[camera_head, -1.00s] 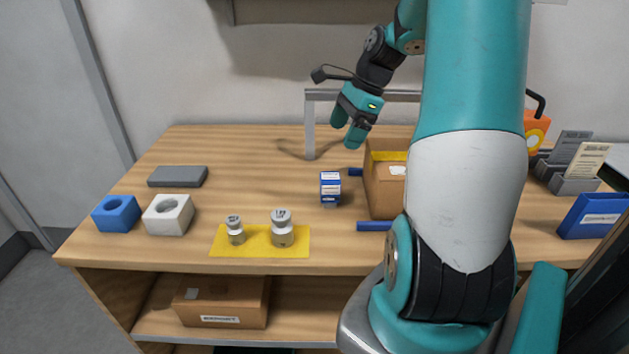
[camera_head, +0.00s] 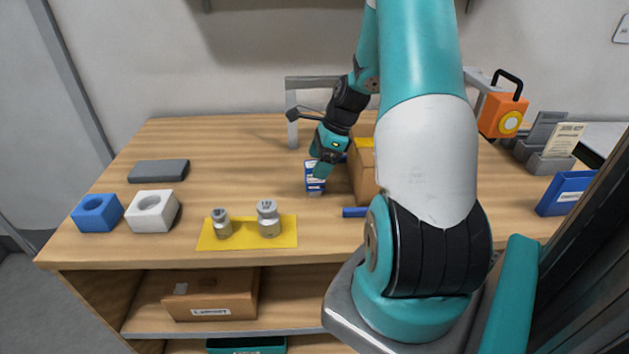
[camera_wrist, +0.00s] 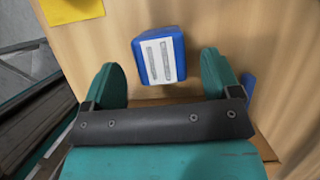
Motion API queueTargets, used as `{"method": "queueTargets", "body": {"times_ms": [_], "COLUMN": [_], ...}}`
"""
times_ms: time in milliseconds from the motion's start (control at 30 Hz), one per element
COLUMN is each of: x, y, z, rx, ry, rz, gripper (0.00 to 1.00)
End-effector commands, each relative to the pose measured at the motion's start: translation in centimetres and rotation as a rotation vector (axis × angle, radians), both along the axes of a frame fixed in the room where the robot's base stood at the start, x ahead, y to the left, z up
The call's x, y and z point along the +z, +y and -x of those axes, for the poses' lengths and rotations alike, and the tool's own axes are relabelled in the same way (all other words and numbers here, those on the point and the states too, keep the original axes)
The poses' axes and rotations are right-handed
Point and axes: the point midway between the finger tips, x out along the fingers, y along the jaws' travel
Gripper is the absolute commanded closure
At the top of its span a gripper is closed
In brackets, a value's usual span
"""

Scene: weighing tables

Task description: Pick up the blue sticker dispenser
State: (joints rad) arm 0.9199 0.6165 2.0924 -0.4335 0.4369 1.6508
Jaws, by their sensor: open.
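The blue sticker dispenser (camera_head: 313,186) is a small upright blue box with a white label, standing on the wooden table just left of a cardboard box. My gripper (camera_head: 322,168) is over it, pointing down, and hides part of its upper side. In the wrist view, the blue dispenser (camera_wrist: 158,58) shows its white label ahead of my fingers (camera_wrist: 161,66). One finger is on each side of it in the picture, with visible gaps. My gripper is open and empty.
The cardboard box (camera_head: 364,183) stands close to the right. A blue bar (camera_head: 354,212) juts from its base. A yellow mat (camera_head: 285,239) with two metal weights lies in front. Blue (camera_head: 88,222) and white (camera_head: 146,222) holed blocks sit left.

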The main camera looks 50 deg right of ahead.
Motion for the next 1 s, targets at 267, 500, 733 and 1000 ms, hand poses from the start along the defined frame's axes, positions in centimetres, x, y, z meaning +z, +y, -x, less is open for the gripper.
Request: {"method": "queueTargets", "body": {"times_ms": [267, 500, 733, 1000], "x": [-3.6, -4.2, -4.1, -4.1], "y": [1.1, 1.2, 1.2, 1.2], "z": [-1.3, -1.4, -1.4, -1.4], "rx": [0.002, 0.001, 0.001, 0.001], "ry": [0.002, 0.000, 0.000, 0.000], "rz": [-0.002, 0.000, 0.000, 0.000], "gripper": [0.17, 0.17, 0.56, 0.75]}}
